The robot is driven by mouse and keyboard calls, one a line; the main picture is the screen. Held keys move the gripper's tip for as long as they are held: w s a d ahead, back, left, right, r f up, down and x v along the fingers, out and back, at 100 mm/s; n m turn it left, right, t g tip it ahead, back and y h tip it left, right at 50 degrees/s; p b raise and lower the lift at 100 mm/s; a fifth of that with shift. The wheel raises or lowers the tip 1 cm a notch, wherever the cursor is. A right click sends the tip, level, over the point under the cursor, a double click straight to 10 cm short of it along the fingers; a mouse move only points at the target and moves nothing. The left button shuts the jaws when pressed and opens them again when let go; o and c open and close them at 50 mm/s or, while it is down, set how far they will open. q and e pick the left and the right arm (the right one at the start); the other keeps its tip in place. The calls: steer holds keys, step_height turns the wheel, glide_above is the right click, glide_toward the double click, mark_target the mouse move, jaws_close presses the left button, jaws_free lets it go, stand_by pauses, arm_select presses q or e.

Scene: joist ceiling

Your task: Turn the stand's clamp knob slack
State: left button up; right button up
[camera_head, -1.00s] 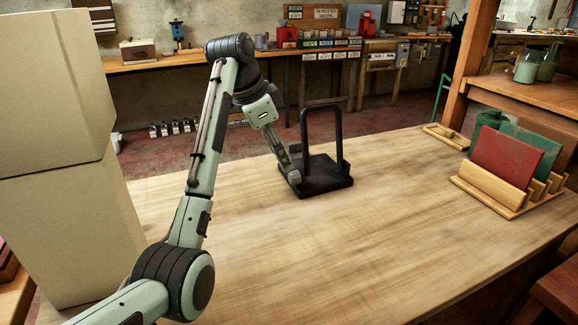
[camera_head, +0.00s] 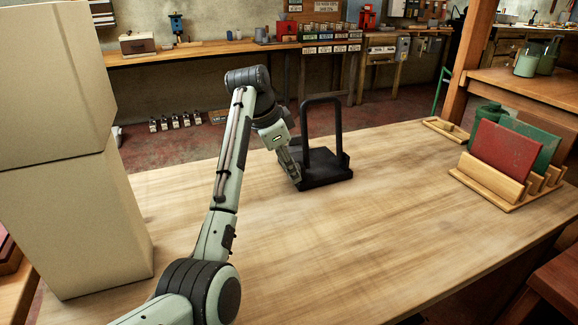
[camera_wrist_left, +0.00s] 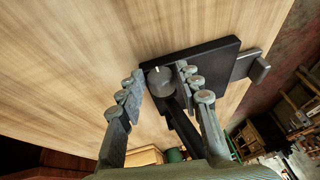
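The black stand (camera_head: 328,177) has a flat base and an upright loop frame and sits on the wooden table. In the left wrist view its dark base plate (camera_wrist_left: 212,58) shows with a round grey knob (camera_wrist_left: 160,82) near one edge. My left gripper (camera_head: 296,180) is low at the stand's left side, its fingers pointing down. In the left wrist view the two fingers of my left gripper (camera_wrist_left: 160,80) are apart, one on each side of the knob. I see no clear grip on it. The knob is hidden in the head view. My right gripper is not in view.
Large beige boxes (camera_head: 75,220) stand stacked at the left. A wooden rack (camera_head: 490,185) holding a red panel (camera_head: 503,150) and a green panel is at the right. A small wooden tray (camera_head: 447,130) lies at the far right edge. The table's middle and front are clear.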

arm_select(q)
jaws_close()
steer(key=shift+w+a+g+h, duration=0.2)
steer(key=shift+g+h, duration=0.1)
steer(key=shift+g, duration=0.6)
steer(key=shift+w+n+g+h, duration=0.2)
steer(key=shift+n+g+h, duration=0.4)
steer(key=shift+g, duration=0.9)
steer(key=o, duration=0.5)
jaws_free()
steer(key=v, duration=0.7)
steer(key=shift+a+r, duration=0.15)
